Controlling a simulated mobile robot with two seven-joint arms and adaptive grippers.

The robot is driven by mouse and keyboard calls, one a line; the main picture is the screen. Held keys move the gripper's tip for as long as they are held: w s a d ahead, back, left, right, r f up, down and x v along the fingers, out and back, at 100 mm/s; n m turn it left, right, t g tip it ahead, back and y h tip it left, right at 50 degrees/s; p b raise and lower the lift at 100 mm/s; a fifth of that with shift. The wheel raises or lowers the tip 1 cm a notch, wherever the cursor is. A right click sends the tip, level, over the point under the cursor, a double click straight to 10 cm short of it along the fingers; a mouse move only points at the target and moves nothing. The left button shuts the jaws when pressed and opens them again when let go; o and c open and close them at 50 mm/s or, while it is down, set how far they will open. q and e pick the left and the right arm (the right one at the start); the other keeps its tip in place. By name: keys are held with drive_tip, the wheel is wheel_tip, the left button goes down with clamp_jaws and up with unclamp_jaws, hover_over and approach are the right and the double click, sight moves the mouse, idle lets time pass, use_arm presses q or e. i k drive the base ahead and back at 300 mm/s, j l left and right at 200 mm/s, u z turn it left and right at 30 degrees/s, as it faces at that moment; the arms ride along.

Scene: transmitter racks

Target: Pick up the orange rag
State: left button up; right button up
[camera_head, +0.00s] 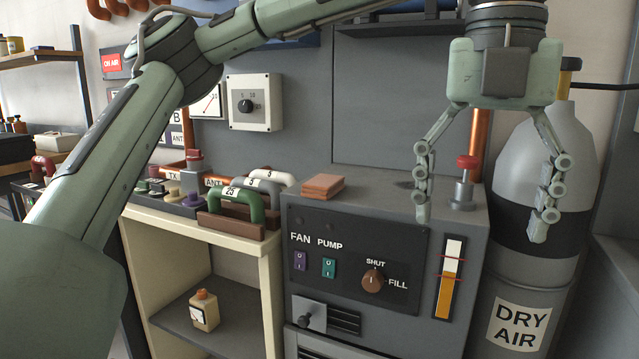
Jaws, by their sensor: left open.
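The orange rag (323,187) is a folded, flat orange-brown pad. It lies on top of the grey cabinet (390,205), near its left edge. My left gripper (481,222) points down over the right end of the cabinet, to the right of the rag. Its fingers are spread wide and nothing is between them that it holds. A red-knobbed valve (465,180) shows between the fingers in the picture; I cannot tell how far behind them it stands. My right gripper is not in view.
Looped handles, green (237,203) and white (272,175), stand on the cream shelf left of the rag. A dry air cylinder (545,160) stands right of the cabinet. A grey panel (390,100) rises behind. The cabinet top between rag and valve is mostly clear.

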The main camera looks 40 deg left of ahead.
sight(322, 186)
drive_tip(key=i+j, duration=0.15)
drive_tip(key=j, duration=0.2)
drive_tip(key=i+j, duration=0.1)
drive_tip(key=j, duration=0.25)
drive_tip(key=i+j, duration=0.15)
drive_tip(key=j, duration=0.2)
drive_tip(key=i+j, duration=0.1)
drive_tip(key=j, duration=0.3)
drive_tip(key=i+j, duration=0.15)
drive_tip(key=j, duration=0.2)
